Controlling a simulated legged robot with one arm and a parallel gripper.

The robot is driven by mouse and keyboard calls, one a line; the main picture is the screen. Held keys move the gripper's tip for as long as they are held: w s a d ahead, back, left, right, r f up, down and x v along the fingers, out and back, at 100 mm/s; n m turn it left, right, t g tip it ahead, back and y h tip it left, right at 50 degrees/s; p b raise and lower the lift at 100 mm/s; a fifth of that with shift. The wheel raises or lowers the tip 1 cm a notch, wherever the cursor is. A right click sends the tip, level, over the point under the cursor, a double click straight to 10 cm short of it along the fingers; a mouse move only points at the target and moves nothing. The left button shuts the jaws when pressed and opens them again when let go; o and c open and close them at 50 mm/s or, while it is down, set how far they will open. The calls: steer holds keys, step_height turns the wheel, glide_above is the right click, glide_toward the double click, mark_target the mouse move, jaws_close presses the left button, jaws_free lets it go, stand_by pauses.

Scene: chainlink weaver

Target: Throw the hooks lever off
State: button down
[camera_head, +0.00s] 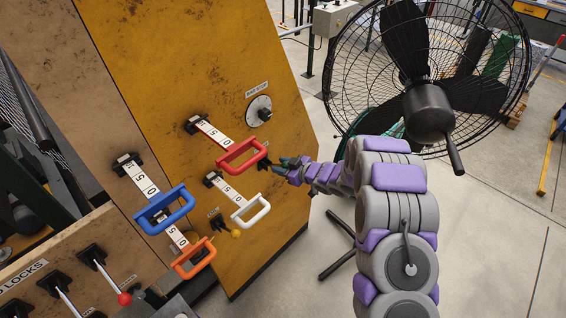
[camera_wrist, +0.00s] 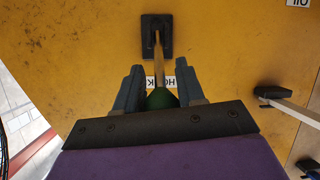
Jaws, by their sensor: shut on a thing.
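The hooks lever (camera_wrist: 158,58) stands out from a black slotted mount on the yellow panel in the wrist view. Its green knob (camera_wrist: 161,98) sits between the two fingers of my gripper (camera_wrist: 158,84), which is shut on it. A white label (camera_wrist: 182,80) behind the lever is partly covered; only a few letters show. In the head view my gripper (camera_head: 279,166) is at the right part of the yellow panel, beside the red handle; the knob is hidden there by the fingers.
Red (camera_head: 241,153), white (camera_head: 250,209), blue (camera_head: 165,210) and orange (camera_head: 195,258) handles stick out left of my gripper. A rotary dial (camera_head: 258,111) is above it. A large black fan (camera_head: 428,108) stands to the right, close behind my arm.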

steer(key=shift+r, duration=0.15)
steer(key=c, duration=0.8)
jaws_free()
steer(key=shift+w+a, duration=0.1)
steer(key=v, duration=1.7)
steer(key=shift+p, duration=0.3)
steer(key=shift+r, duration=0.1)
